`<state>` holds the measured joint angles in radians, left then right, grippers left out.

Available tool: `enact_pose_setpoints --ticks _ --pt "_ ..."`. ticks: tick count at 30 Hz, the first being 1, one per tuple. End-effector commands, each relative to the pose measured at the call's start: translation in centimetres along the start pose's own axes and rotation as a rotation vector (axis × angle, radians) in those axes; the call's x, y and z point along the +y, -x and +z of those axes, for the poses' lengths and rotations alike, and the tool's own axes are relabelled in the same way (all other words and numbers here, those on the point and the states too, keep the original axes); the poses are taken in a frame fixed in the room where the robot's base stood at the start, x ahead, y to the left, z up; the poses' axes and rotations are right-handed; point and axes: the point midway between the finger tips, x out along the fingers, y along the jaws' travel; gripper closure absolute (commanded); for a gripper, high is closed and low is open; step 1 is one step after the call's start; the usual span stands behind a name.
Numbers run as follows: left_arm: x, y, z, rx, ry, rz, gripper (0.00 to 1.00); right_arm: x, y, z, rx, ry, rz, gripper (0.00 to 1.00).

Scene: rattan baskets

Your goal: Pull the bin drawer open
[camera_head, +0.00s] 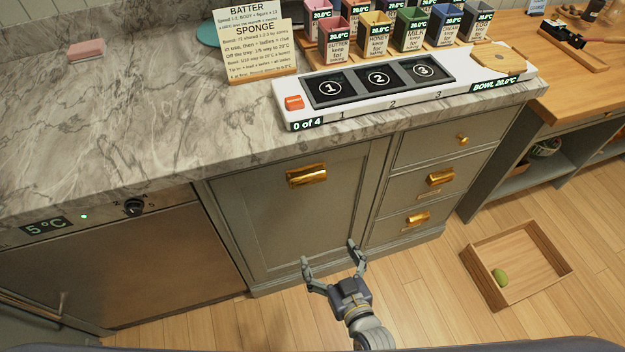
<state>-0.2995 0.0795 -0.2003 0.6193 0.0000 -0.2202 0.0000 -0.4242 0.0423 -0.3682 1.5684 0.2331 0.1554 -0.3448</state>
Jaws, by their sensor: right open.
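A wide grey-green cabinet front (295,215) with a gold cup handle (307,176) near its top edge sits under the marble counter; it appears to be the bin drawer, and its front looks flush with the cabinet. My right gripper (329,254) is open and empty, its fingers spread and pointing toward the lower part of this front. It shows below the handle and apart from it in the picture. Whether a fingertip touches the panel cannot be told. My left gripper is not in view.
Several smaller drawers with gold pulls (440,178) are right of the wide front. A steel appliance (180,262) is at left. A wooden box (540,285) with a green item lies on the floor at right. A white numbered station (300,108) stands on the counter.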

Motion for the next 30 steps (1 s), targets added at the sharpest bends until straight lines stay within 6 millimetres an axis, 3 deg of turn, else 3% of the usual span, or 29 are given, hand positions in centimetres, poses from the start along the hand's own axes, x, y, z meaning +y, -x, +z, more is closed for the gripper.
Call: enact_pose_setpoints --ticks 1,3,7,14,30 --pt "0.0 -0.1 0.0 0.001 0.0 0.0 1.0 -0.2 0.0 -3.3 0.072 -0.003 0.006 0.08" --pt "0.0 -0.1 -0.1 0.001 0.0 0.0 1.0 -0.3 0.2 -6.9 0.151 -0.006 0.016 0.08" --pt "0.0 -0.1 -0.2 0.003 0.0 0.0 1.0 -0.3 0.8 -10.9 0.24 -0.01 0.029 0.08" --pt "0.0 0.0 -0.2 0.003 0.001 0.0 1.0 -0.2 -0.2 -12.6 0.27 -0.012 0.035 0.08" --pt "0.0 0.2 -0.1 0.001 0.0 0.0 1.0 0.2 -8.5 -14.7 0.267 -0.012 0.035 0.08"
